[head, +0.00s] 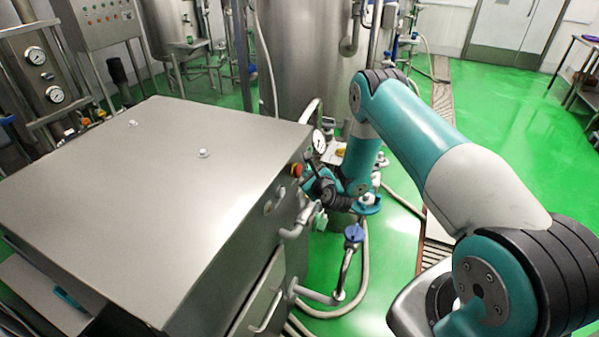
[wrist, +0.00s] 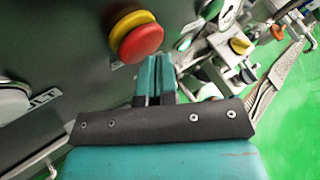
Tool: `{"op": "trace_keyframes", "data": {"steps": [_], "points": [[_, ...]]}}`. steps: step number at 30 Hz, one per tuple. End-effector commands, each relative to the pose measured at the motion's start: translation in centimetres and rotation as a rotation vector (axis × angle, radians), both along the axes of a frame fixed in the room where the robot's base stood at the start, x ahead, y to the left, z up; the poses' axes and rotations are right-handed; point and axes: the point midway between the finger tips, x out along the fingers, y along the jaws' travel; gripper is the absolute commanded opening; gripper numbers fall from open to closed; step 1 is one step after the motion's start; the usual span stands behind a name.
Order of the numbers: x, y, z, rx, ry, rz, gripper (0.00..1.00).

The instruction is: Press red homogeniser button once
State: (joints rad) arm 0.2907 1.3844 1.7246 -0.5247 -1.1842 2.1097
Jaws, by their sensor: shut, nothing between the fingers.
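The red button (wrist: 142,42) is a round mushroom cap on a yellow collar, on the grey end panel of the steel homogeniser cabinet (head: 150,190). In the head view the red button (head: 297,170) shows small at the cabinet's right edge, close to my gripper (head: 310,182). In the wrist view my gripper (wrist: 155,80) has its two teal fingers together and empty. The fingertips lie just below and right of the red cap in the picture. I cannot tell whether they touch it.
A pale green-lit round button (wrist: 185,42) sits right of the red one. A yellow knob (wrist: 240,46) and pipe fittings lie beyond. A bent pipe handle (head: 298,222) juts from the cabinet below my wrist. A steel tank (head: 305,60) stands behind. Green floor is open at right.

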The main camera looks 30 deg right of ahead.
Motion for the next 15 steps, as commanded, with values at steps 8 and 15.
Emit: {"op": "trace_keyframes", "data": {"steps": [8,15], "points": [[0.27,0.27,0.02,-0.001,0.001,0.001,0.00],[0.54,0.46,0.04,-0.002,0.000,0.002,0.00]]}}
